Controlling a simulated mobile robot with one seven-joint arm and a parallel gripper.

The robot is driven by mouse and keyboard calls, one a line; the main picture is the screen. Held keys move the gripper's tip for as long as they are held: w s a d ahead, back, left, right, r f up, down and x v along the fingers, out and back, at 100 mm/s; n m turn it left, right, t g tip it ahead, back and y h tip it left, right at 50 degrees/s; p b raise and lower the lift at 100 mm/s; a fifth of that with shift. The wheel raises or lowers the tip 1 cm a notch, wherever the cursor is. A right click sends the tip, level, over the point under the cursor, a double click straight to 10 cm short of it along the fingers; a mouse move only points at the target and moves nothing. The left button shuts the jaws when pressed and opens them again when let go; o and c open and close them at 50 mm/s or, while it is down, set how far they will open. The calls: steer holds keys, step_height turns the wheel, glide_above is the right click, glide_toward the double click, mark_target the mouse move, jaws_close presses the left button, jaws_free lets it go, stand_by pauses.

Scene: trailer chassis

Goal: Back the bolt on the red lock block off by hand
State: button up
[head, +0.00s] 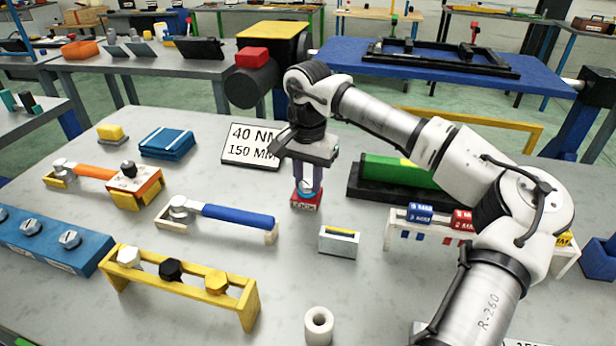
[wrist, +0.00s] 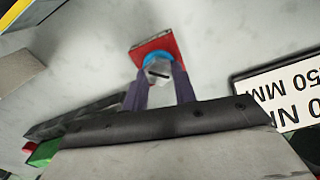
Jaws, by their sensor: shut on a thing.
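The red lock block (head: 305,203) stands on the grey table near the middle in the head view. It also shows in the wrist view (wrist: 168,43), with a blue ring (wrist: 158,59) on it. The bolt (wrist: 159,74) rises from the ring, pale with a dark slot or mark across its top. My gripper (head: 306,188) points down over the block, its two purple fingers on either side of the bolt. In the wrist view the fingertips (wrist: 160,78) are shut on the bolt. The fingers partly hide the bolt in the head view.
A blue-handled wrench (head: 238,216) on a stand lies left of the block. A small grey box (head: 340,241) is close at the front right, and a white ring (head: 318,326) nearer the front. A "40 NM 150 MM" sign (head: 238,157) lies behind left. A green block (head: 395,172) stands right.

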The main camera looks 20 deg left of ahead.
mark_target(308, 182)
steer(key=shift+s+f, duration=0.1)
steer(key=shift+f, duration=0.05)
steer(key=o, duration=1)
step_height(308, 182, up, 14)
steer(key=shift+b, duration=0.35)
